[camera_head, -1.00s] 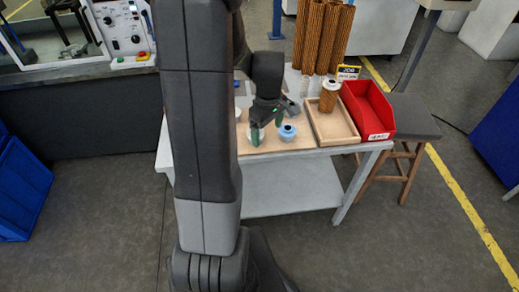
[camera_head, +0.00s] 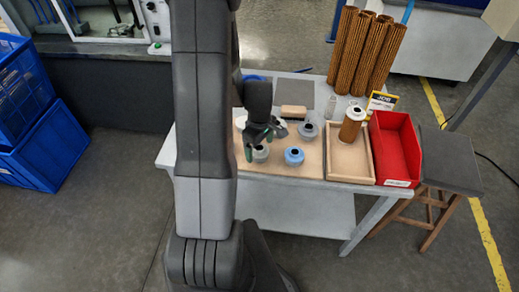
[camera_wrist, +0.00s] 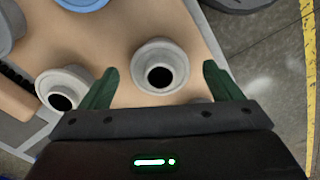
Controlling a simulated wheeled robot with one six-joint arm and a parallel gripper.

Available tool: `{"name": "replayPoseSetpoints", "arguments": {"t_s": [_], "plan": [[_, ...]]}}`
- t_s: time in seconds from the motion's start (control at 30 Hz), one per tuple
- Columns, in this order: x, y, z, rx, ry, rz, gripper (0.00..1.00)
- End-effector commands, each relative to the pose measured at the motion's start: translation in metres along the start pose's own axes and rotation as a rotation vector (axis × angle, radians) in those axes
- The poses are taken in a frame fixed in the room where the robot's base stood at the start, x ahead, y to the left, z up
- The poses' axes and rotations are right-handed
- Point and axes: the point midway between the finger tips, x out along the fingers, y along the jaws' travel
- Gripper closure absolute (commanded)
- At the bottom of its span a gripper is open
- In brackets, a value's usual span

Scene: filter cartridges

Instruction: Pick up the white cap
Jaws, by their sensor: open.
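Several round caps with dark holes sit on the tan board (camera_head: 300,170). A pale, off-white to grey cap (camera_wrist: 160,65) lies between and ahead of my open fingers in the wrist view; it seems to be the cap (camera_head: 261,154) below my gripper (camera_head: 258,150) in the head view. Nothing is held. A whiter round piece (camera_head: 240,122) shows at the arm's edge, partly hidden. Which one is the white cap I cannot tell surely. Another pale cap (camera_wrist: 62,88) lies left in the wrist view. My gripper also shows there (camera_wrist: 160,85).
A blue cap (camera_head: 294,156) and a grey cap (camera_head: 308,131) stand to the right of my gripper. A brush (camera_head: 293,111) lies behind. A wooden tray (camera_head: 349,177) holds a brown cartridge (camera_head: 352,124). A red bin (camera_head: 397,150) stands beside it.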

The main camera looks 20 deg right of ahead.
Motion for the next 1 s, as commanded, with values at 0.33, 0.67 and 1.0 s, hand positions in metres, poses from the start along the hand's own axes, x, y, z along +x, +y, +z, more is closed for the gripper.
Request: {"name": "replayPoseSetpoints", "arguments": {"t_s": [0.33, 0.67, 1.0], "plan": [[0.0, 0.0, 0.0, 0.0, 0.0, 0.0, 0.5], [-0.001, 0.0, 0.0, 0.0, 0.0, 0.001, 0.63], [-0.026, 0.001, -0.001, 0.0, 0.003, 0.005, 0.63]]}}
